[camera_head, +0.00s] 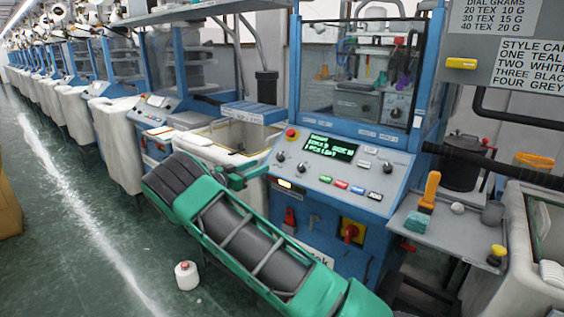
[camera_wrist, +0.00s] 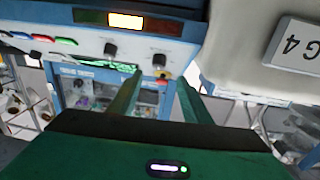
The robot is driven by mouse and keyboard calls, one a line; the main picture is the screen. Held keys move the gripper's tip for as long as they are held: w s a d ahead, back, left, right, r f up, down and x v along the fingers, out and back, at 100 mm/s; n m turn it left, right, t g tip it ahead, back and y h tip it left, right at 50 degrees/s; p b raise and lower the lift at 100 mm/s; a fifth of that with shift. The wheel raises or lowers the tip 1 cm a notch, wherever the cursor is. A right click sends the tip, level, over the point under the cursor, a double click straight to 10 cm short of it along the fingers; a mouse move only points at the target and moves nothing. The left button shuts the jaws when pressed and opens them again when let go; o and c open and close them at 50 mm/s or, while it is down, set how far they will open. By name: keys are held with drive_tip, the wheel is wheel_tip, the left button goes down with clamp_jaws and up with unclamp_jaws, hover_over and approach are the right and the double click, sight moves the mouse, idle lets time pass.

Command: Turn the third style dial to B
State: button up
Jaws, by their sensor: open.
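The blue knitting machine's sloping panel (camera_head: 330,172) carries a left dark dial (camera_head: 280,157), a middle one (camera_head: 302,168) and a right one (camera_head: 388,167). I cannot read which is the third style dial, or any B mark. My gripper (camera_head: 258,172) is at the panel's left front corner. In the wrist view, my gripper (camera_wrist: 160,77) is open with nothing visible between its fingers. Beyond the tips, one dial (camera_wrist: 159,60) lies close to the gap and another (camera_wrist: 110,50) is left of it. Whether a finger touches is unclear.
The panel has a lit green display (camera_head: 331,147), a red button (camera_head: 291,133) and coloured keys (camera_head: 342,184). A red switch on yellow (camera_head: 352,232) sits below. A shelf (camera_head: 440,232) with small items stands right. A white cone (camera_head: 187,275) stands on the floor.

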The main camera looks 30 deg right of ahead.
sight(277, 158)
drive_tip(key=x, duration=0.9)
drive_tip(key=shift+w+d, duration=0.1)
drive_tip(key=shift+d, duration=0.3)
drive_tip(key=c, duration=1)
